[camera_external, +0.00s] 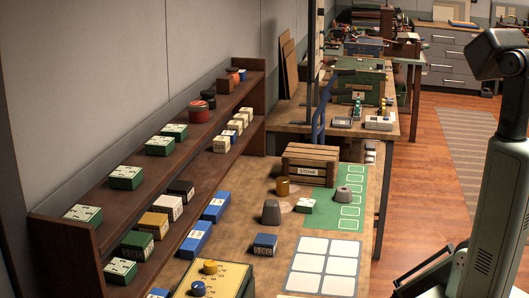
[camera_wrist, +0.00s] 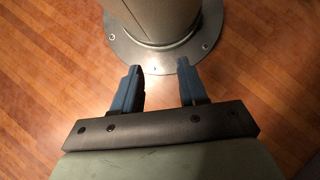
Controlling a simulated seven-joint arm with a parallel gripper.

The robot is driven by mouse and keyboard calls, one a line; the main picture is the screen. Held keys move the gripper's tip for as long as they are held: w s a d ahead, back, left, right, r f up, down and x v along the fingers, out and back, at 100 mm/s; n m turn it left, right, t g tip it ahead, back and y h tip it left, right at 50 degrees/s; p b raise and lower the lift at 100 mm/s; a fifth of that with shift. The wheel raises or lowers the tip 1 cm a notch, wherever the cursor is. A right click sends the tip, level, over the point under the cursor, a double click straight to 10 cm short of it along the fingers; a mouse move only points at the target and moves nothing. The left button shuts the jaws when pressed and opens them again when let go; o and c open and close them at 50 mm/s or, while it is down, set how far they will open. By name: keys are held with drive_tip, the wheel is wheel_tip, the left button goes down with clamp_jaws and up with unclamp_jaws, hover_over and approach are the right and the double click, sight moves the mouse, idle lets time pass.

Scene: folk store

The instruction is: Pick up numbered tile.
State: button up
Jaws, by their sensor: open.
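Several small block-like tiles with pale marked faces show in the external view; the markings are too small to read surely. A green one with a white top (camera_external: 306,206) lies at the left edge of the green mat (camera_external: 321,243) on the workbench. A blue one (camera_external: 264,245) lies nearer on the bare wood. More green ones stand on the shelf, such as one at the near end (camera_external: 121,270). I cannot tell which is the numbered tile. My gripper (camera_wrist: 158,88) is open and empty, over the wood floor in the wrist view, away from the tiles.
A wooden crate marked STONE (camera_external: 310,165), grey weights (camera_external: 271,212) and a brass cylinder (camera_external: 283,187) stand on the bench. A white-celled grid (camera_external: 325,266) lies in front. A dark two-level shelf (camera_external: 96,238) runs along the left. Bare wood lies around the blue tile.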

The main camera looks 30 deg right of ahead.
idle(0.3)
drive_tip(key=o, duration=0.9)
